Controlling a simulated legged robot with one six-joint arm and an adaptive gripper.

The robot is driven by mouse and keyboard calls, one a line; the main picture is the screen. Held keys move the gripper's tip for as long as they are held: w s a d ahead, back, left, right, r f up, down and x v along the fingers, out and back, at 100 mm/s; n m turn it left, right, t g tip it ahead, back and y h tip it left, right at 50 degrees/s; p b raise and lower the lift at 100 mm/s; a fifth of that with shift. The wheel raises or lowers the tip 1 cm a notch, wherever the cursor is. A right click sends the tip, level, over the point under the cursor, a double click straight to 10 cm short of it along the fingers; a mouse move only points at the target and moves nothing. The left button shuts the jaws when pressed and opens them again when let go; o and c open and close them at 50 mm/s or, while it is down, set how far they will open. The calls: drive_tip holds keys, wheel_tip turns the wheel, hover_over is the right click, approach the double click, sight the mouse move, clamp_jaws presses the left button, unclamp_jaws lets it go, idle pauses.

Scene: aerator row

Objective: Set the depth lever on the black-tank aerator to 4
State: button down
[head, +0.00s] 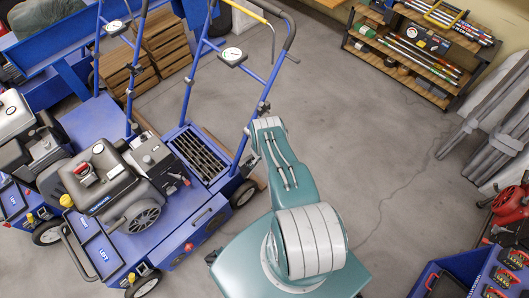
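The black-tank aerator (150,225) is a blue wheeled machine at left centre, with a black engine tank (100,198) and blue handle bars rising to the top. A round white dial (232,55) with a small green mark sits on its handle; I cannot read its setting. I cannot make out a depth lever or its numbers for certain. My teal arm rises in front of the machine's right side, its far end near the right handle bar. My gripper is not visible; whether it touches anything cannot be told.
A second blue aerator (12,198) with a pale tank stands close on the left, with another dial (115,27). Wooden crates (157,38) stand behind. A tool shelf (410,62) is at upper right, a blue bin (470,275) at lower right. The middle floor is clear.

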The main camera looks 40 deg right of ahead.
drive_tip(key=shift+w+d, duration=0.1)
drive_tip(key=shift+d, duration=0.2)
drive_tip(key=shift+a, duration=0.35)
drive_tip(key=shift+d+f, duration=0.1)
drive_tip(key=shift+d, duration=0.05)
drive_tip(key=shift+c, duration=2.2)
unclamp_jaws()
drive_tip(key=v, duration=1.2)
